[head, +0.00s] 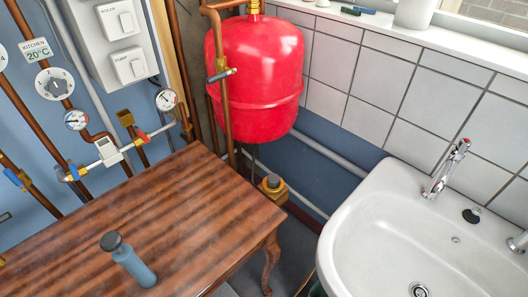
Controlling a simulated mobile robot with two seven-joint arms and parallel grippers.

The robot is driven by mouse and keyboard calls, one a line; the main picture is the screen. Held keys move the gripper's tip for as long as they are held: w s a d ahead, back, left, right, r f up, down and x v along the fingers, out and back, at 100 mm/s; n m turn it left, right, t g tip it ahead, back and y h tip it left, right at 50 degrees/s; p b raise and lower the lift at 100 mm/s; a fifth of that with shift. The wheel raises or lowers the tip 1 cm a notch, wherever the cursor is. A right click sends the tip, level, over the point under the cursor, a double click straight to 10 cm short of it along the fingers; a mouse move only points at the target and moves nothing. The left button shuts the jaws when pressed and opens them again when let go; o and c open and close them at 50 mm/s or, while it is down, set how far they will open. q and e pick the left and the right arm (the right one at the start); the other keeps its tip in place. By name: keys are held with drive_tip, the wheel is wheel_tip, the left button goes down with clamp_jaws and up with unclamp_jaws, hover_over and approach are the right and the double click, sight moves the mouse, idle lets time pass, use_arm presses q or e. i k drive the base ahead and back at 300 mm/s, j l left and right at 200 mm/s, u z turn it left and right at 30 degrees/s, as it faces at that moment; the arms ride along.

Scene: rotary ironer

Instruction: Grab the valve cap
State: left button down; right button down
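A dark round cap (272,181) sits on a brass fitting (272,192) below the red tank (256,78), beside the table's far right corner. It looks like the valve cap, but I cannot be sure at this size. Neither of my grippers is in the head view.
A white sink (350,235) with a chrome tap (446,168) fills the right side. Copper pipes, gauges (165,99) and a valve line (109,151) run along the blue wall behind the table. Most of the tabletop is clear. A narrow gap separates table and sink.

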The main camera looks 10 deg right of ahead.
sight(273, 179)
drive_tip(key=z, duration=1.3)
drive_tip(key=k+j+z, duration=0.2)
drive_tip(key=k, duration=0.15)
drive_tip(key=k+j+z, duration=0.1)
drive_tip(key=k+z, duration=0.15)
drive_tip(key=k, duration=0.1)
